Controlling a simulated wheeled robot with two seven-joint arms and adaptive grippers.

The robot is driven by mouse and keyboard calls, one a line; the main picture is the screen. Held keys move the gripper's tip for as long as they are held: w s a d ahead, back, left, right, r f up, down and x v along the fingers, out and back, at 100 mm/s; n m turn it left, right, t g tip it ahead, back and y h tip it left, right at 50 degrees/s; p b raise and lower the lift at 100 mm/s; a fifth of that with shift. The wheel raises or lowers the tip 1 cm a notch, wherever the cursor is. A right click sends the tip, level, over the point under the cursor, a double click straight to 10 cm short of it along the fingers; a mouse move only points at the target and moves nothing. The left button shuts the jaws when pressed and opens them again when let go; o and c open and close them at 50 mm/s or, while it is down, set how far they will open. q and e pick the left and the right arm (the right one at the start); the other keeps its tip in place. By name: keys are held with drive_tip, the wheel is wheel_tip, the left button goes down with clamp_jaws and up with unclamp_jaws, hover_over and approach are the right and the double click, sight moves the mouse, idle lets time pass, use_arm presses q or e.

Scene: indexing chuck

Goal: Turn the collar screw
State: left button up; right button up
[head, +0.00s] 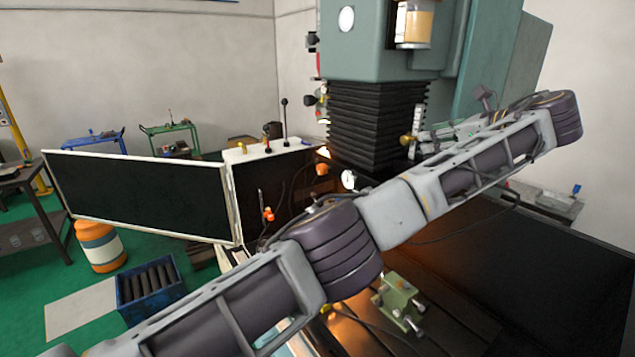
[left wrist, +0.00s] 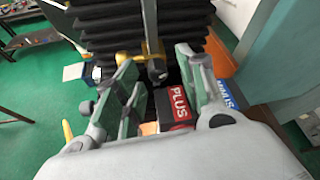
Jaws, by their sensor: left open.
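My left gripper (head: 424,143) is at the front of the machine, near the black bellows; it is small and partly hidden by its own arm in the head view. In the left wrist view, its two green-padded fingers (left wrist: 157,66) stand apart with nothing gripped. A grey upright rod (left wrist: 150,35) with a rounded lower end shows between and beyond the fingertips, by a yellow fitting (left wrist: 134,56). I cannot tell whether this is the collar screw, or whether a finger touches it. A brass knob (head: 405,139) shows beside the gripper. My right gripper is not in view.
Black bellows (head: 372,125) stand close behind. A green fixture (head: 398,300) sits on the machine bed below my arm. An open door panel (head: 140,193) is at left.

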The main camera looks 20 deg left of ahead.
use_arm(q)
drive_tip(key=shift+s+a+n+t+h, duration=0.1)
drive_tip(key=shift+a+n+t+h, duration=0.2)
drive_tip(key=shift+n+t, duration=0.5)
idle(0.4)
